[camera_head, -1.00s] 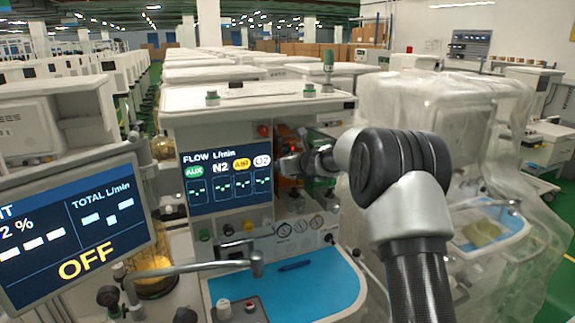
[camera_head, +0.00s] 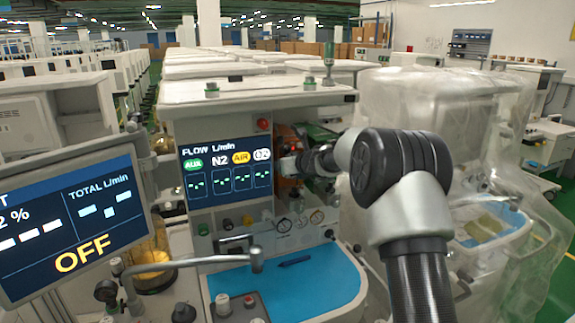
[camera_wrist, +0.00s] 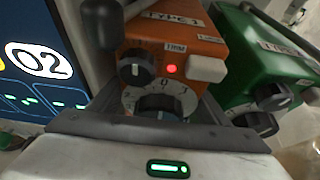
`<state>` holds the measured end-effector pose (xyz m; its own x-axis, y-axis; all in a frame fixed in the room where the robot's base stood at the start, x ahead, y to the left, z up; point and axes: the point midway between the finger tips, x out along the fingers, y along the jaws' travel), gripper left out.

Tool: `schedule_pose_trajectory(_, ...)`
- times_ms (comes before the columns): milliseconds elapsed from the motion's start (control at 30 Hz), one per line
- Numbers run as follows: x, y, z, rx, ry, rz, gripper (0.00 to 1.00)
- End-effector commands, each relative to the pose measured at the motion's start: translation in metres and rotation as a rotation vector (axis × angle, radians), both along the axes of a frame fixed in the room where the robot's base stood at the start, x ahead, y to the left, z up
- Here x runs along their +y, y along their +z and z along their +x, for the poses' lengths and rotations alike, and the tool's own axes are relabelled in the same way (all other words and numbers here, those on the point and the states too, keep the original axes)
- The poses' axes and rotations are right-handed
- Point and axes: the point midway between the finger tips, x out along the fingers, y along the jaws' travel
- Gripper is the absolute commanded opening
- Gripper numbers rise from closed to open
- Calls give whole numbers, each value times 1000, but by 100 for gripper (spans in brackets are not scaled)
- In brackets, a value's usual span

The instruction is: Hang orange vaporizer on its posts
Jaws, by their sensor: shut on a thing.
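The orange vaporizer (camera_wrist: 185,45) fills the upper middle of the wrist view, with a black knob, a red light and a numbered dial on its front. It shows in the head view (camera_head: 286,134) as a small orange patch, mostly hidden by my gripper and the cart's screen. My gripper (camera_wrist: 162,108) is shut on the vaporizer at its dial end; in the head view it (camera_head: 298,164) is at the right edge of the flow screen. The posts are hidden, so I cannot tell whether the vaporizer sits on them.
A green vaporizer (camera_wrist: 265,65) stands close on the right of the orange one. The flow screen (camera_head: 226,172) is close on the left. Below are gauges and a blue worktop (camera_head: 325,282) with a pen. A plastic-wrapped cart (camera_head: 430,110) stands to the right.

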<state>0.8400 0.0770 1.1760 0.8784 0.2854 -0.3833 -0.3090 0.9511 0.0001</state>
Motion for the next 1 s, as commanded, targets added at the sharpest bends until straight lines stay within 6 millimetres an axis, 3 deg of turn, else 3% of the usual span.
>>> schedule_pose_trajectory(100, 1, 3, 1, -9, 1, 2, 8)
schedule_pose_trajectory(133, 1, 3, 1, -9, 1, 2, 72)
schedule_pose_trajectory(267, 1, 3, 1, -8, 2, 2, 92)
schedule_pose_trajectory(1000, 8, -8, -5, 8, 16, 2, 92)
